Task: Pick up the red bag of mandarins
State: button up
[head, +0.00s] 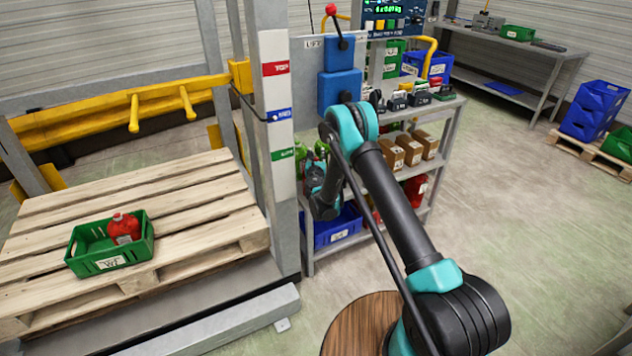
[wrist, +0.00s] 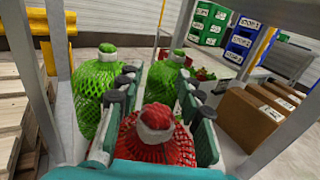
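In the wrist view a red mesh bag (wrist: 160,140) with a white and red tied top stands between the two fingers of my gripper (wrist: 158,92). The fingers are spread, one on each side of it; I cannot tell if they touch it. Green mesh bags stand beyond, one at left (wrist: 97,88) and one at centre (wrist: 165,76). In the head view my gripper (head: 314,178) is at the shelf rack, largely hidden by my arm, and this red bag cannot be made out there. Another red bag (head: 123,228) lies in a green crate (head: 108,262) on the pallet.
Grey rack posts stand close on both sides in the wrist view, the left one (wrist: 68,95) near the green bag. Brown boxes (wrist: 248,118) sit to the right. In the head view a blue crate (head: 335,232) is on the rack's lower shelf.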

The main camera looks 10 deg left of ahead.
grip_shut()
dwell(0.5)
